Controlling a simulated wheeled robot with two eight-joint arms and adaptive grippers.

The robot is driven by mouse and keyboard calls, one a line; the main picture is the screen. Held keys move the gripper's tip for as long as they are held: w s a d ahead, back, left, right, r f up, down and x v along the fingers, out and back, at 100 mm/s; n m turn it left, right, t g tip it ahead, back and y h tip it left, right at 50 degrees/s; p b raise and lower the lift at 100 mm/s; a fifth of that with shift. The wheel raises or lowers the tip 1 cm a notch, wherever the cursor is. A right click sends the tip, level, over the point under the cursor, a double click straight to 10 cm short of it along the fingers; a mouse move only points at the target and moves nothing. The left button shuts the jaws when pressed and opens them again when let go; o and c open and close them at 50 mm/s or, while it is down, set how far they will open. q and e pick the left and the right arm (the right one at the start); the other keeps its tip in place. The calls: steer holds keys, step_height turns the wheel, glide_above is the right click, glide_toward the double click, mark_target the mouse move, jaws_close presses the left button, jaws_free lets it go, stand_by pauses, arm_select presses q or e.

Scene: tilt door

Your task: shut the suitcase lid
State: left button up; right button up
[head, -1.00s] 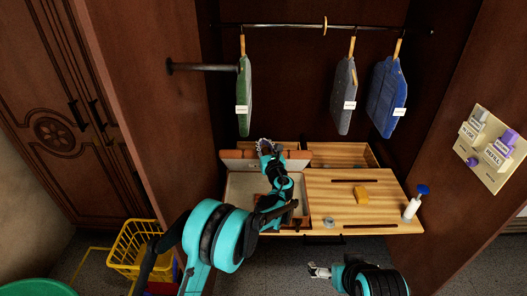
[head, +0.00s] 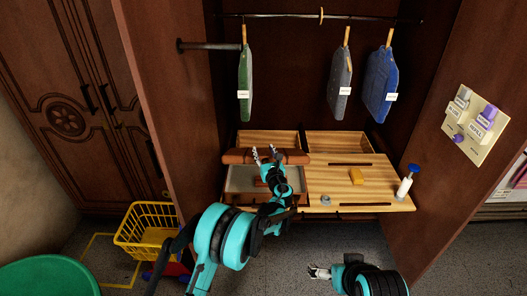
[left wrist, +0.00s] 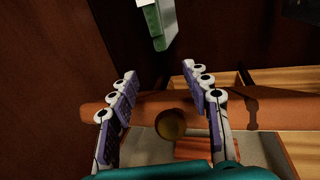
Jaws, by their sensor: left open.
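The suitcase (head: 237,183) sits on the wooden shelf at left. Its pale interior is visible below the lid. Its brown lid (head: 236,156) is raised and appears nearly edge-on as a long band. In the left wrist view the lid (left wrist: 268,112) crosses the picture, with a dark round spot near its middle. My left gripper (head: 266,155) is open at the lid. In the left wrist view its fingers (left wrist: 160,90) are spread and overlap the band; contact is unclear. My right gripper (head: 316,271) is low in front of the shelf, away from the suitcase; its jaw opening is unclear.
Garments hang from a rail above. A yellow basket (head: 146,228) stands at lower left.

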arm_select(q)
steer(key=v, duration=1.1)
steer(key=shift+s, duration=0.3)
steer(key=shift+r, duration=0.1)
